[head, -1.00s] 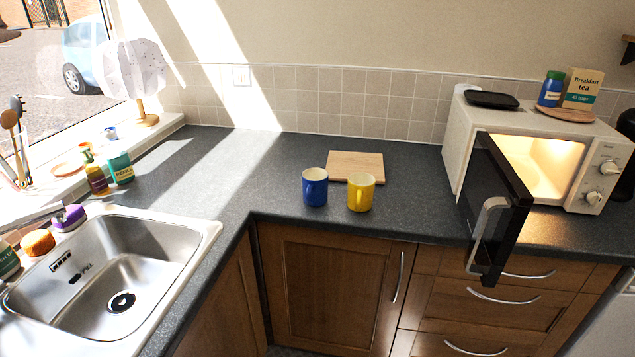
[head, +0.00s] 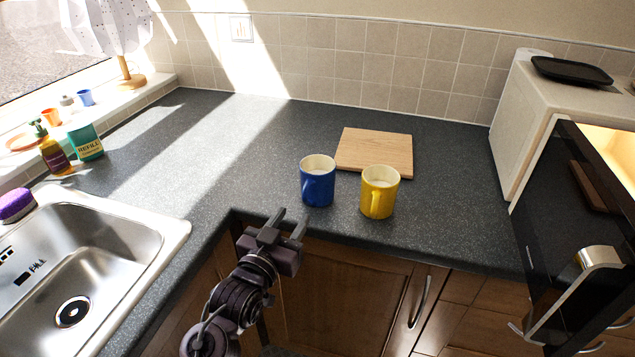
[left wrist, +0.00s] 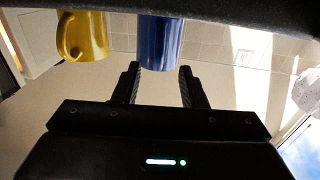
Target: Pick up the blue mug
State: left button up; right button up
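The blue mug (head: 318,182) stands upright on the dark worktop, near its front edge. It also shows in the left wrist view (left wrist: 160,42), where the picture is upside down and the mug lies beyond the fingertips, roughly between them. My left gripper (head: 289,222) is in front of the worktop edge, a little left of and nearer than the blue mug. Its two fingers are apart with nothing between them; the fingers also show in the left wrist view (left wrist: 160,72). My right gripper is not in view.
A yellow mug (head: 380,194) stands close to the right of the blue mug. A wooden board (head: 374,150) lies behind them. The sink (head: 110,240) is at the left. The microwave's open dark door (head: 560,220) juts out at the right. The worktop left of the mugs is clear.

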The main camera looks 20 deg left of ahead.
aim_at(304, 202)
pick_arm(q)
jog(key=w, duration=0.3)
jog(key=w+p, duration=0.1)
jog(key=w, duration=0.1)
jog(key=shift+d+f, duration=0.2)
jog(key=shift+d, duration=0.2)
jog(key=shift+w+f, duration=0.1)
jog(key=shift+w, duration=0.15)
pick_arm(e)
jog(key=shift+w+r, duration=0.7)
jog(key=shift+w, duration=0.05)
pick_arm(q)
jog(key=shift+c, duration=0.2)
jog(key=c, duration=0.7)
grip_shut()
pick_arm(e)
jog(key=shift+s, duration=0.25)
